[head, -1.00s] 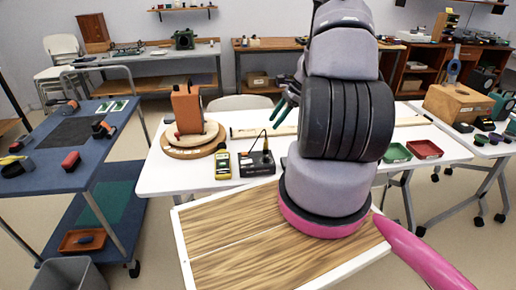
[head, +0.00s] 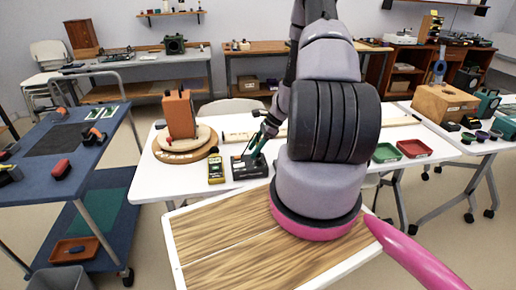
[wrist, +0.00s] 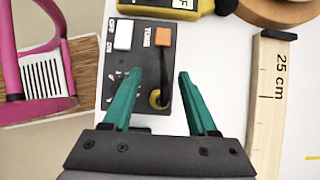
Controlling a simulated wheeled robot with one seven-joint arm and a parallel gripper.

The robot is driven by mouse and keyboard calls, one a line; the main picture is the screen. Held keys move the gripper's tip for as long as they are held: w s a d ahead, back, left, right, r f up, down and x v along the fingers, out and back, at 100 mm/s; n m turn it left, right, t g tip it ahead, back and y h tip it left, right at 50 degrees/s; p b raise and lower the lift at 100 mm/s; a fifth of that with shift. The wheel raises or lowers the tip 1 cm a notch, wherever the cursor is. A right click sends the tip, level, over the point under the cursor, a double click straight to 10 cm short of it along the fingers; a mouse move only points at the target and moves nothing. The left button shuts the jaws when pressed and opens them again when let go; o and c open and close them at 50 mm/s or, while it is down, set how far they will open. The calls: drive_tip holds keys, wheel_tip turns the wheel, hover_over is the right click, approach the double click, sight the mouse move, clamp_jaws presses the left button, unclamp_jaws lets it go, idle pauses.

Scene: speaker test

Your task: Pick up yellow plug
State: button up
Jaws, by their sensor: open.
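The yellow plug (wrist: 155,99) sits in the top of a black box (wrist: 150,55), with a black cable running from it. My gripper (wrist: 160,76) is open above the box, its two green fingers on either side of the plug and cable. Nothing is held. The left finger covers part of the box top. In the head view my gripper (head: 257,146) is over the black box (head: 250,169) on the white table, and I cannot make out the plug behind it.
A yellow meter (head: 216,168) stands left of the box. Wooden discs with an orange block (head: 179,115) are farther left. A wooden strip marked 25 cm (wrist: 268,105) lies beside my right finger. Green (head: 385,153) and red trays (head: 414,148) lie to the right.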

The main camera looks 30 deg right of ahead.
drive_tip(key=shift+a+f, duration=0.1)
drive_tip(key=shift+f, duration=0.05)
clamp_jaws()
